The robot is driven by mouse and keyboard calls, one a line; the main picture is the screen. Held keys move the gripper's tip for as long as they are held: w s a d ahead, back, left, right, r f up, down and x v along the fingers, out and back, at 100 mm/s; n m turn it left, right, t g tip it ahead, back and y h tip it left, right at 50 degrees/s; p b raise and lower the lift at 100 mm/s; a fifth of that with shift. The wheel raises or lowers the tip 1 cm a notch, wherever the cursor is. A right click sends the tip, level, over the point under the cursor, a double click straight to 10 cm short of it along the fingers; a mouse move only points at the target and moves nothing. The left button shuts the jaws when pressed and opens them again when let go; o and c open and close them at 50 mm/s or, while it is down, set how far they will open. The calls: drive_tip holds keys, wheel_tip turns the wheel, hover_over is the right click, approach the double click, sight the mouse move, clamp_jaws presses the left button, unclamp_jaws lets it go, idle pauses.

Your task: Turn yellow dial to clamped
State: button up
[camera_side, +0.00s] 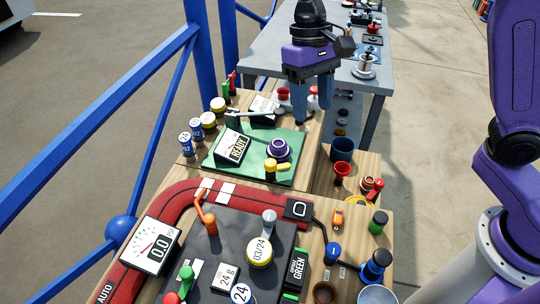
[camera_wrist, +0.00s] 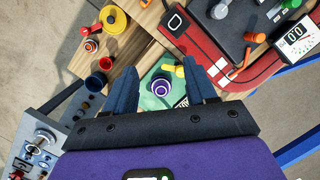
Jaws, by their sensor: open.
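A small yellow knob with a side arm (camera_side: 271,171) sits at the near corner of the green panel (camera_side: 226,168). It also shows as a yellow piece (camera_wrist: 177,70) in the wrist view, beside a round purple dial (camera_wrist: 161,87). The purple dial (camera_side: 279,149) stands just behind the yellow knob in the side view. My gripper (camera_side: 313,112) is open and empty, above and behind the panel, apart from both. In the wrist view my gripper's fingers (camera_wrist: 162,82) frame the purple dial and part of the panel. I cannot read any clamped mark.
A READY display (camera_side: 235,148) stands on the panel. Nearer lie a red-bordered board (camera_side: 180,205) with levers and a yellow-rimmed 03/24 cap (camera_side: 259,251). Blue rails (camera_side: 80,140) run at left.

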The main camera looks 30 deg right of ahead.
drive_tip(key=w+a+f+m+g+y, duration=0.1)
drive_tip(key=w+a+f+m+g, duration=0.15)
drive_tip(key=w+m, duration=0.65)
drive_tip(key=n, duration=0.3)
approach(271, 162)
drive_tip(key=shift+t, duration=0.35)
drive_tip(key=x, duration=0.8)
drive_tip(key=shift+s+a+f, duration=0.1)
drive_tip(key=shift+s+f, duration=0.1)
drive_tip(key=shift+s, duration=0.15)
drive_tip(key=c, duration=1)
